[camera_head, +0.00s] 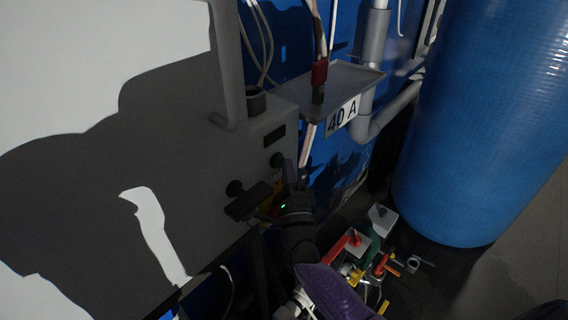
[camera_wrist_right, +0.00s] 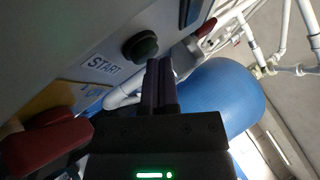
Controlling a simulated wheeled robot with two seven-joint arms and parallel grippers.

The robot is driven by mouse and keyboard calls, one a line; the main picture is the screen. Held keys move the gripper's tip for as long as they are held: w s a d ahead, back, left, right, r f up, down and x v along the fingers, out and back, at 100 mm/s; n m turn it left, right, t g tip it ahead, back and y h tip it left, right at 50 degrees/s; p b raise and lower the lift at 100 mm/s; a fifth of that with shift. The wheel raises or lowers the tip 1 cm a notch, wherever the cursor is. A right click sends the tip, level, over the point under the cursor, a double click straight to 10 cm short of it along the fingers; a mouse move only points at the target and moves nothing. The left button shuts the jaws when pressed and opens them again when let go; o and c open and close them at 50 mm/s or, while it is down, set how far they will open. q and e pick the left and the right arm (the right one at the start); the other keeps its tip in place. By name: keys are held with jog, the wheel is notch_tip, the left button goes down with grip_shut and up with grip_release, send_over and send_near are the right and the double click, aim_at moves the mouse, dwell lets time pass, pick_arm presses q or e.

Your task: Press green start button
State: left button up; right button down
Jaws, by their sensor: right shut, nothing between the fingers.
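The green start button (camera_wrist_right: 140,46) is a dark green round knob on the grey panel, beside a white START label (camera_wrist_right: 101,66) in the right wrist view. In the head view it appears as a dark knob (camera_head: 276,160) on the panel front. My right gripper (camera_wrist_right: 160,64) is shut and empty, its fingertips very close to the button's edge. I cannot tell whether they touch it. In the head view the right gripper (camera_head: 290,167) is in shadow just right of the knob. My left gripper is not in view.
A red control (camera_wrist_right: 45,140) sits left of the gripper in the wrist view, near a yellow label (camera_wrist_right: 62,100). A metal shelf marked 40 A (camera_head: 345,112) juts out above right. A blue tank (camera_head: 485,120) stands right; coloured valves (camera_head: 352,242) lie below.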

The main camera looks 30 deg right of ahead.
jog(key=shift+w+r, duration=0.1)
jog(key=shift+r, duration=0.25)
dwell(0.3)
jog(key=shift+f, duration=0.25)
jog(key=shift+s, duration=0.3)
jog(key=s, duration=0.1)
jog(key=s+d+p, duration=0.1)
jog(key=s, duration=0.1)
jog(key=s+d+p, duration=0.1)
jog(key=shift+s+f, duration=0.15)
jog(key=shift+s, duration=0.15)
dwell(0.7)
